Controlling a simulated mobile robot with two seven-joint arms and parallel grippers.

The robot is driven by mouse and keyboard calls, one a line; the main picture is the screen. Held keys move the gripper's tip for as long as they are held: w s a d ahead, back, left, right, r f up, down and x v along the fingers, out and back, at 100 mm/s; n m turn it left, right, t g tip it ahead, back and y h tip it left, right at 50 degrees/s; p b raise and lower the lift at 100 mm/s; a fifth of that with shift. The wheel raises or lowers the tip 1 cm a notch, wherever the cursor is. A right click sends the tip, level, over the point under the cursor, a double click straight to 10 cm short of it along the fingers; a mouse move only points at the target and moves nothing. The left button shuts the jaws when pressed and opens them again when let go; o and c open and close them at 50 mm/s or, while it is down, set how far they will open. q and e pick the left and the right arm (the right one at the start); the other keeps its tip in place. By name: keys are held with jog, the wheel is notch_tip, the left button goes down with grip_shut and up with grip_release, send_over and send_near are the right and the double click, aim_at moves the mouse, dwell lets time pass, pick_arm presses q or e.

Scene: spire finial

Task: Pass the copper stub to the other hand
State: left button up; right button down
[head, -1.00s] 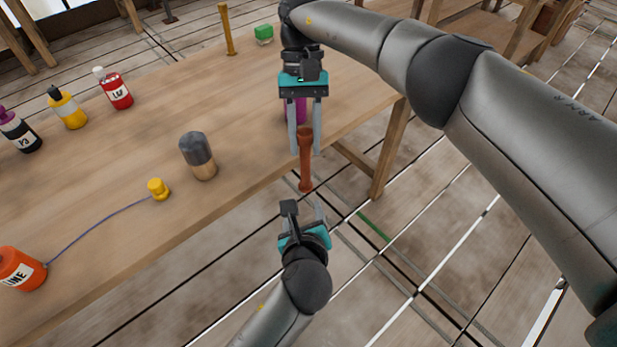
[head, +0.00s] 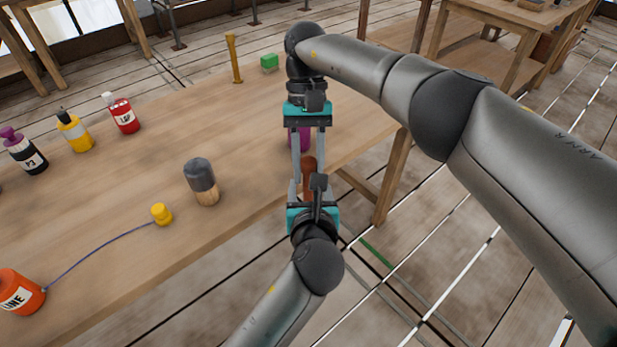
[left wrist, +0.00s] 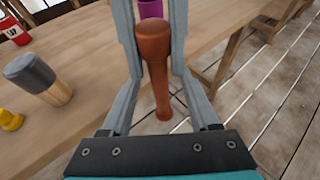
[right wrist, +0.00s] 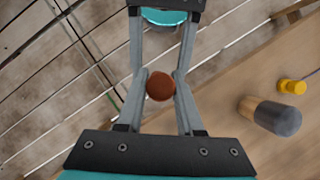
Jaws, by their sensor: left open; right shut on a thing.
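The copper stub (head: 309,172) is upright in the air near the table's front edge, held in my right gripper (head: 309,160), which comes down from above. My left gripper (head: 308,188) is below and in front, its open fingers around the stub. In the left wrist view the stub (left wrist: 155,70) stands between both pairs of fingers, with a rounded knob on top and a narrower shaft below. In the right wrist view only its round end (right wrist: 160,86) shows, between the fingertips. Whether the left fingers touch it, I cannot tell.
The wooden table (head: 120,240) holds a dark-capped wooden cylinder (head: 202,182), a yellow knob (head: 161,214) on a cord to an orange bottle (head: 18,292), several other bottles, a green cube (head: 269,63) and a purple object (head: 299,138) behind the grippers.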

pick_arm(q)
jog(key=shift+x, duration=2.2)
grip_shut()
pick_arm(e)
jog(key=shift+c, duration=2.3)
grip_release()
jog(key=shift+r, duration=0.1)
